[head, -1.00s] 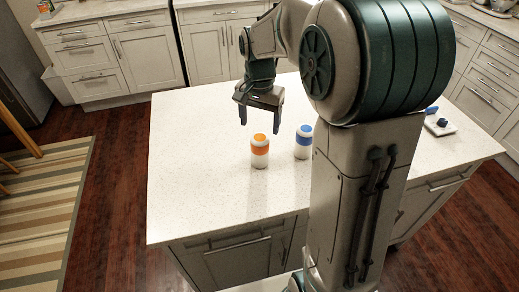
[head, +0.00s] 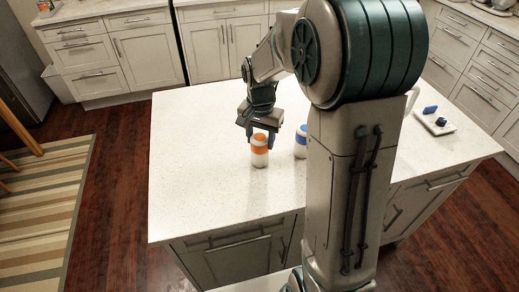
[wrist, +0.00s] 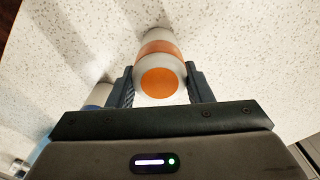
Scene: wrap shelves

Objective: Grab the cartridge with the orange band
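The cartridge with the orange band (head: 260,158) stands upright on the light countertop, white with an orange top and band. In the wrist view its orange end (wrist: 160,82) faces the camera between the two fingers. My gripper (head: 261,141) points down over it and looks open, with a finger on each side of its upper part. In the wrist view the fingers of my gripper (wrist: 160,85) flank it closely; contact is not clear.
A blue-banded cartridge (head: 300,143) stands close on the right, partly hidden by my arm; it also shows at left in the wrist view (wrist: 99,95). A white tray (head: 443,129) with blue items lies at the right. The countertop's left side is clear.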

